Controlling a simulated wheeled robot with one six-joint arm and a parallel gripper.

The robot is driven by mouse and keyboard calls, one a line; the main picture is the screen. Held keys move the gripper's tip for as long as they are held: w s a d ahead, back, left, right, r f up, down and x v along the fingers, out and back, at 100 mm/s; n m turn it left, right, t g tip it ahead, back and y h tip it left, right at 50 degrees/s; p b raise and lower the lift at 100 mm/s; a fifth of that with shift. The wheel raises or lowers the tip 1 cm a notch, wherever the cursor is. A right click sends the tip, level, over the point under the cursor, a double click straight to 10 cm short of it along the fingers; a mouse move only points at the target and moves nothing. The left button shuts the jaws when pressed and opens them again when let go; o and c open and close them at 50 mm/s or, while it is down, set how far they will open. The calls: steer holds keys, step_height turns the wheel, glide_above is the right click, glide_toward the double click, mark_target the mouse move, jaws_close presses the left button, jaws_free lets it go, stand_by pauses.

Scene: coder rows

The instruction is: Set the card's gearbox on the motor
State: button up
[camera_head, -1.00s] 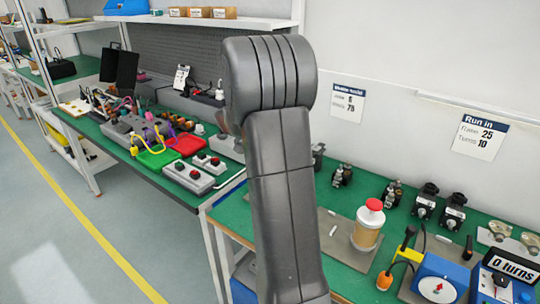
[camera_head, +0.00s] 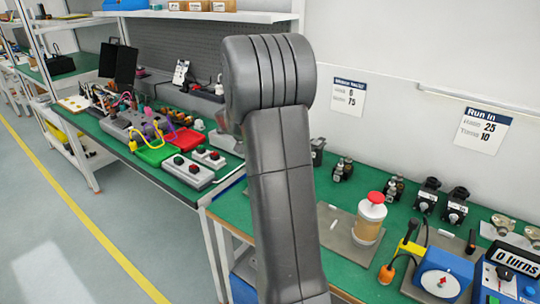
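A wall card headed "Run in" (camera_head: 482,130) reads 25 on its upper line and "Turns 10" below. A second card (camera_head: 348,92) hangs left of it, with 75 on its lower line. On the green bench stand two black units with square flanges, one on the left (camera_head: 427,195) and one on the right (camera_head: 456,206). Smaller dark metal units (camera_head: 343,169) (camera_head: 394,189) stand left of them. I cannot tell which of these are gearboxes or motors. My arm fills the middle of the view and hides part of the bench. My gripper is out of view.
A red-capped jar (camera_head: 368,222) stands on a grey plate (camera_head: 335,232). A blue device with a dial (camera_head: 441,275) and a "0 turns" display (camera_head: 513,264) are at the right front. A second green bench at left holds red and green trays (camera_head: 183,140). Floor at left is clear.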

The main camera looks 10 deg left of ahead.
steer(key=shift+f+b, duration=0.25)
steer(key=shift+b, duration=0.05)
stand_by(0.5)
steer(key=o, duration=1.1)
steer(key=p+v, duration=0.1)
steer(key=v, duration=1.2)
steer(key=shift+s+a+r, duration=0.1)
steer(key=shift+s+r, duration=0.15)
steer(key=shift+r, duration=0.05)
